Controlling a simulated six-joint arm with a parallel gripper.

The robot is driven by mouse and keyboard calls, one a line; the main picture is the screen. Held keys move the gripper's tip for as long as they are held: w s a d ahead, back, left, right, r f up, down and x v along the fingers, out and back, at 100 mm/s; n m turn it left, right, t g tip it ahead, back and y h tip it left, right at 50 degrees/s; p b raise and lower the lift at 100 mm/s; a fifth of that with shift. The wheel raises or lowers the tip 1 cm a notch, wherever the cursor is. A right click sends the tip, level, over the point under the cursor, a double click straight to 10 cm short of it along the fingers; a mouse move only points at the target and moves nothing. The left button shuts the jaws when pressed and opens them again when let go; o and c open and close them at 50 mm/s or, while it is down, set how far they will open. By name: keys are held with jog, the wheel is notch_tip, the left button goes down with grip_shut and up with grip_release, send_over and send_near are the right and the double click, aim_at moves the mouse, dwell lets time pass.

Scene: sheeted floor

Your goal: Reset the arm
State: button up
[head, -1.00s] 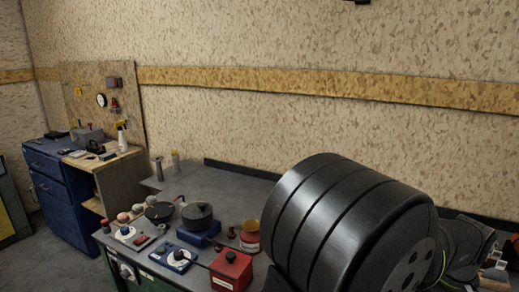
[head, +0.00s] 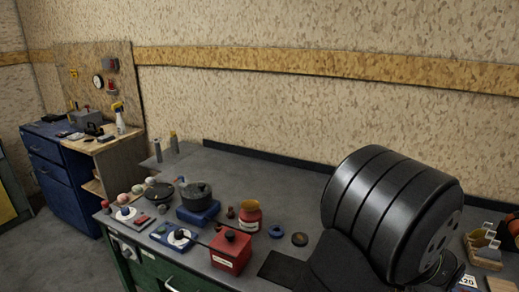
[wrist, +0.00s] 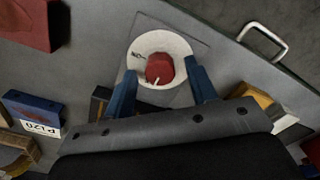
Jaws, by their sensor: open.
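My gripper (wrist: 163,80) shows in the wrist view with its two blue fingers apart. A white round dish (wrist: 181,47) lies ahead of and between the fingertips, on a grey square plate. A dark red rounded thing (wrist: 160,68) sits inside the dish. I cannot tell how far below the fingers the dish is, and nothing is clearly held. In the head view my large black arm link fills the right side of the bench, and my gripper is not visible there.
The grey bench (head: 300,190) has free room at the back middle. Its left side holds a red box (head: 230,252), an orange jar (head: 250,214), a dark pot (head: 197,194) and small parts. A wooden rack (head: 486,254) stands at far right. A metal handle (wrist: 264,40) shows in the wrist view.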

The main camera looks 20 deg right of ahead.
notch_tip(320, 180, up, 17)
notch_tip(320, 180, down, 18)
jog(key=shift+r, duration=0.25)
jog(key=shift+r+m, duration=0.25)
jog(key=shift+m, duration=0.55)
jog(key=m, duration=1.1)
jog(key=shift+m, duration=2.3)
